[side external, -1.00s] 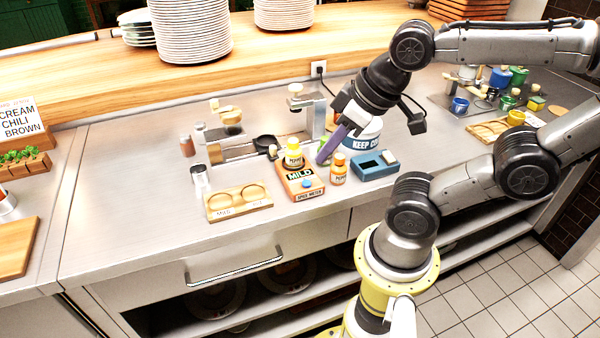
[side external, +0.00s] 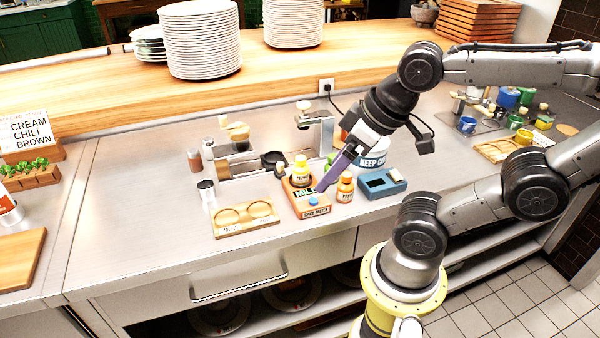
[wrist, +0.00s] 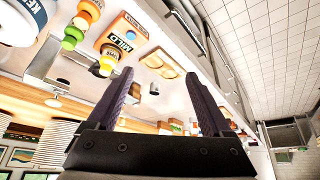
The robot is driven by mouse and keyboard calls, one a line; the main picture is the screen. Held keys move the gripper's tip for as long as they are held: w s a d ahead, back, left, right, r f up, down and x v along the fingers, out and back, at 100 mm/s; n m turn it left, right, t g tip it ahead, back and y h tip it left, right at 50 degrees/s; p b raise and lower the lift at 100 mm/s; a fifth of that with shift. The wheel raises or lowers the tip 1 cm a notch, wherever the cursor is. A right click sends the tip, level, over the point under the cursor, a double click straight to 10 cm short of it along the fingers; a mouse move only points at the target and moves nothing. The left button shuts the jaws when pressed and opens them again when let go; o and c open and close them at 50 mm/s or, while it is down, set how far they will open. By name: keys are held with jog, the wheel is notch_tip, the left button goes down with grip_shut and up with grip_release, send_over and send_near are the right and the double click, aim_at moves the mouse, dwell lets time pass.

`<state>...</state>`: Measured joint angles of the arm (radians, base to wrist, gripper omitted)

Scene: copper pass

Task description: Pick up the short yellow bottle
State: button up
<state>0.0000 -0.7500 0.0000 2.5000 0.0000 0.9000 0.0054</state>
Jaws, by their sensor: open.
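A short yellow bottle (side external: 301,173) with a yellow cap stands upright on the orange box marked MILD (side external: 313,205). The same box shows in the wrist view (wrist: 128,30), with a yellow-topped bottle (wrist: 108,58) at its end. A second bottle (side external: 345,188), with an orange cap, stands on the counter right of the box. My gripper (side external: 321,187) is open and empty, its purple fingers slanting down between the two bottles, over the box's right side. In the wrist view, the gap between the fingertips (wrist: 158,72) holds no bottle.
A blue box (side external: 383,183) and a white KEEP CUP container (side external: 374,152) stand to the right. A wooden tray with round recesses (side external: 246,218) lies to the left. A metal stand (side external: 322,135) rises behind. The counter's front left is clear.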

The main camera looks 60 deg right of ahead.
notch_tip(320, 180, up, 4)
jog(key=w+d+m+g, duration=0.1)
jog(key=w+m, duration=0.2)
jog(key=m, duration=0.5)
jog(key=m+g, duration=0.5)
jog(key=m, duration=0.5)
send_near(301, 157)
notch_tip(301, 157, down, 13)
jog(key=shift+s+r, duration=0.15)
jog(key=c, duration=1.2)
jog(key=shift+r+t, duration=0.1)
jog(key=shift+t, duration=0.2)
